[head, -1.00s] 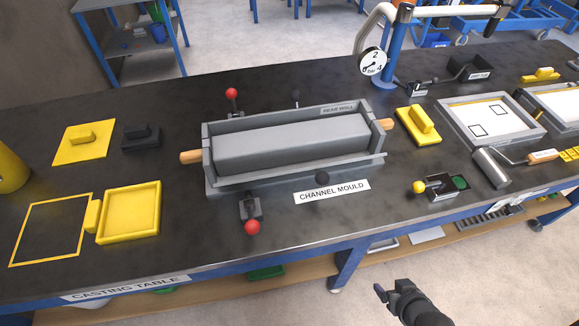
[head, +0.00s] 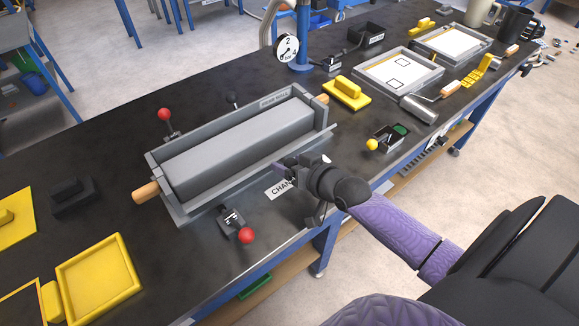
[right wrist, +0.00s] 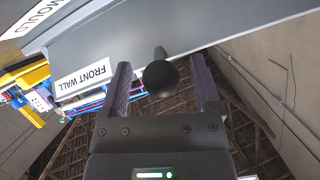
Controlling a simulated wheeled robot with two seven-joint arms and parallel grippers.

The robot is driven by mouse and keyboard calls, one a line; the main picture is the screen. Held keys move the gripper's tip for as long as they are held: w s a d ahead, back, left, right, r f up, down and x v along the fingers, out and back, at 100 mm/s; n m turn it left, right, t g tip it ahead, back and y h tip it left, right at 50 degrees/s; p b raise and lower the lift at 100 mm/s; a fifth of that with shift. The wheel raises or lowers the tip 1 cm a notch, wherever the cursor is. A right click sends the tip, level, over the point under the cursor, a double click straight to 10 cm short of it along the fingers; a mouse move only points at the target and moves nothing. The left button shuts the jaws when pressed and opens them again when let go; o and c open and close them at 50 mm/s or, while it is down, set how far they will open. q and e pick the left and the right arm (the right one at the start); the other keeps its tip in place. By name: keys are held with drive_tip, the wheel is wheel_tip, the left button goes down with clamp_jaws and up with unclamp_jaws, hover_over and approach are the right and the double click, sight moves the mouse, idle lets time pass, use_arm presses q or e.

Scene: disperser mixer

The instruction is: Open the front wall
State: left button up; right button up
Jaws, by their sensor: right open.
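The channel mould is a long grey trough on the dark table, with a grey block (head: 240,145) inside and the rear wall (head: 290,98) upright at the far side. The front wall (head: 255,178) runs along its near side. In the right wrist view the front wall (right wrist: 200,25) is a grey panel with a "FRONT WALL" label, and a round black knob (right wrist: 160,77) sticks out from it. My right gripper (head: 281,168) is open at the front wall. Its fingers (right wrist: 162,90) stand on either side of the knob, apart from it. My left gripper is out of view.
Red-knobbed clamps stand before (head: 246,236) and behind (head: 164,114) the mould. Wooden handles (head: 146,192) stick out at its ends. A yellow float (head: 347,92) and a yellow-knobbed latch (head: 372,145) lie to the right, a yellow tray (head: 98,280) at near left.

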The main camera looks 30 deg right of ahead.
drive_tip(key=shift+w, duration=0.15)
clamp_jaws()
idle(1.4)
